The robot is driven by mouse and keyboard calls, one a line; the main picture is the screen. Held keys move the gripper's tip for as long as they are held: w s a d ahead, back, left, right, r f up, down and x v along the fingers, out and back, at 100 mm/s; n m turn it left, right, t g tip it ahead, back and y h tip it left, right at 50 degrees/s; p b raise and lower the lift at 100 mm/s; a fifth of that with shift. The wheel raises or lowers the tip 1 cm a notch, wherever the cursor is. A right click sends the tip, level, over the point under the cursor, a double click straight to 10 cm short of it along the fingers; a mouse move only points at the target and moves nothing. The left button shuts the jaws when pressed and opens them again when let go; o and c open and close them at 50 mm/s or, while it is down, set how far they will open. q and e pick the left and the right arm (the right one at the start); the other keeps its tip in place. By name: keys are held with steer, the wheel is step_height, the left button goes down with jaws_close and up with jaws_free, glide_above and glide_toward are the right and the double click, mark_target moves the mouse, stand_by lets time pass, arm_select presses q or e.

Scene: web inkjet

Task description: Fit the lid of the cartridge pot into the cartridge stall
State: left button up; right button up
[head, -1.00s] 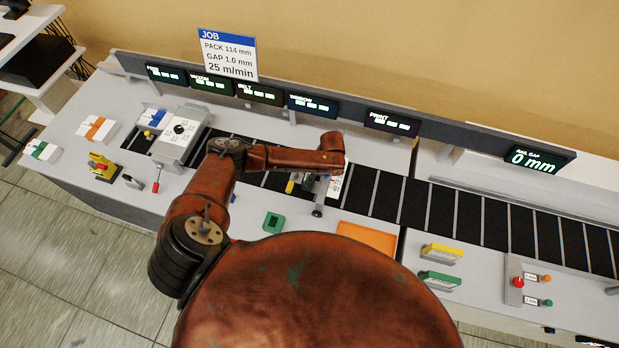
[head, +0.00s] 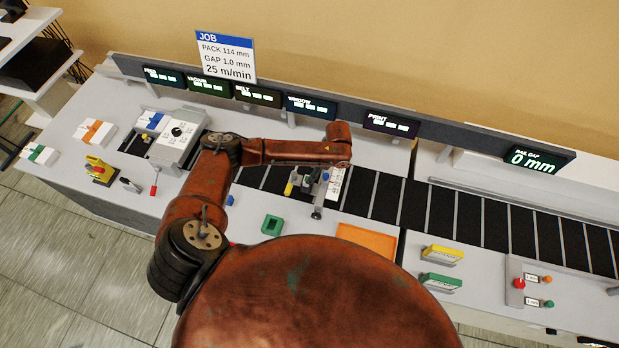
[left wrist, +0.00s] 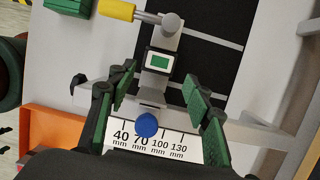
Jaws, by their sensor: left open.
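My left gripper (left wrist: 160,82) is open and empty, with its green-padded fingers on either side of a grey post on the belt unit. Between the fingertips is a small white, dark-edged block with a green square face (left wrist: 159,62); I cannot tell whether it is the cartridge stall. A blue knob (left wrist: 147,125) sits nearer the palm, by a millimetre scale (left wrist: 185,146). In the head view the gripper is mostly hidden under my left wrist. A hollow green holder (head: 272,225) stands on the bench; I cannot tell whether it is the pot or its lid. My right gripper is out of view.
A yellow handle (left wrist: 117,10) juts out by the post. The dark belt (head: 412,205) runs behind it. An orange tray (head: 366,240) lies at the bench's front edge. Yellow (head: 442,254) and green (head: 440,281) blocks stand to the right. The display rail (head: 450,135) runs along the back.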

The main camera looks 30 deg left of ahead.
arm_select(q)
steer(key=v, duration=0.5)
steer(key=shift+d+r+b, duration=0.1)
steer(key=shift+r+b, duration=0.2)
steer(key=shift+b, duration=0.05)
steer(key=shift+f, duration=0.1)
